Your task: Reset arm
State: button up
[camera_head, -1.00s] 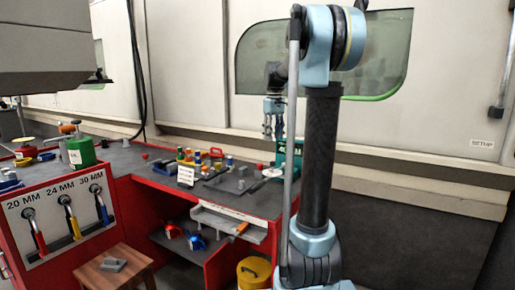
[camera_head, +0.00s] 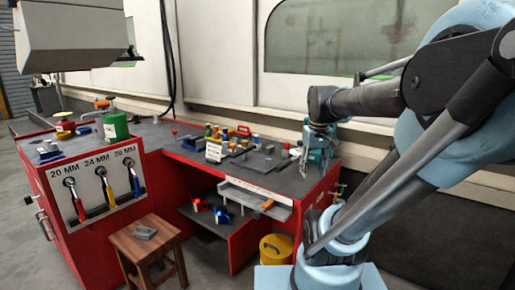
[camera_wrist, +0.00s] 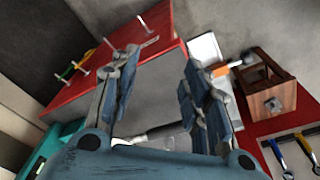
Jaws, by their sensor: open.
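My arm reaches from the right side of the head view toward the workbench. My gripper (camera_head: 304,160) hangs down over the right end of the red workbench (camera_head: 292,196), in front of a green-teal object (camera_head: 322,152). In the wrist view my gripper (camera_wrist: 160,66) shows its two blue-grey fingers spread apart. Nothing is held between them. Its exact height over the bench is hard to tell.
A wooden stool (camera_head: 146,243) stands before the bench, left of a yellow bucket (camera_head: 276,248). A red cabinet with hanging wrenches (camera_head: 104,190) is at left. A grey overhead box (camera_head: 75,38) hangs upper left. Small items crowd the benchtop.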

jog(key=s+f+m, duration=0.2)
jog(key=s+f, duration=0.7)
jog(key=f, duration=0.2)
jog(key=shift+s+f+t, duration=0.2)
jog(key=shift+t, duration=0.1)
